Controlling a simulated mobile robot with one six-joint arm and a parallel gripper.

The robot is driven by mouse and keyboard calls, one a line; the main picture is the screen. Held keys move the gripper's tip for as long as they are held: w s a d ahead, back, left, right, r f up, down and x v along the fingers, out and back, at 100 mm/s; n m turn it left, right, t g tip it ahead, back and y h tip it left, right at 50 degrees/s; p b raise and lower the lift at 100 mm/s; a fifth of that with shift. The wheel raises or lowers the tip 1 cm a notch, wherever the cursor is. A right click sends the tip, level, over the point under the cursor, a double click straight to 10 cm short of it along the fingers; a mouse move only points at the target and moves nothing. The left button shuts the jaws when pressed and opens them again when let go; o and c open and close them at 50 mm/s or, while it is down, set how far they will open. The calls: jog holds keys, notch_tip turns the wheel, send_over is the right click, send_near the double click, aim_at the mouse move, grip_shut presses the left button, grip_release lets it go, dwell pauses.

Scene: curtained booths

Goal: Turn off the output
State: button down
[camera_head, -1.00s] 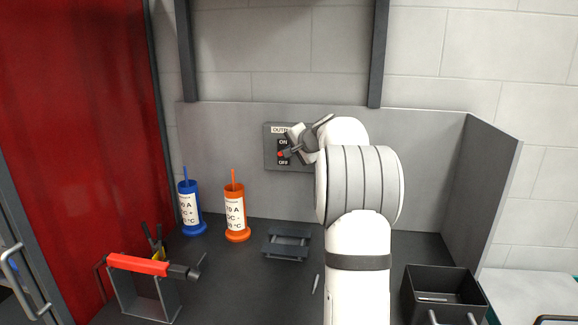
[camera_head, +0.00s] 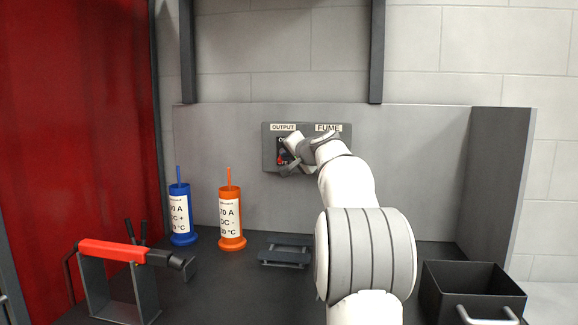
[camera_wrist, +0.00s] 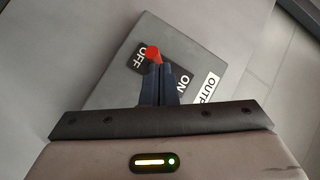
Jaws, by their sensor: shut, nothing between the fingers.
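The grey switch panel (camera_head: 266,150) is on the back wall of the booth, with an "OUTPUT" label (camera_head: 283,127) and a "FUME" label (camera_head: 327,127). Under the OUTPUT label is a black plate with a red-tipped switch (camera_head: 283,159), partly hidden by my gripper (camera_head: 287,165). In the wrist view the red tip (camera_wrist: 153,53) shows beside the word OFF, with ON nearer my gripper (camera_wrist: 158,70). My gripper is shut and empty, its fingertips right at the red tip; I cannot tell whether they touch it. The switch under FUME is hidden.
A blue canister (camera_head: 182,213) and an orange canister (camera_head: 231,218) stand on the dark bench, left of my arm. A red-handled clamp frame (camera_head: 112,251) is at front left. A low dark stand (camera_head: 286,252) and a black bin (camera_head: 471,278) flank my arm.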

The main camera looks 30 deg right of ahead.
jog(key=d+b+v, duration=0.1)
jog(key=d+v, duration=0.1)
jog(key=v, duration=1.1)
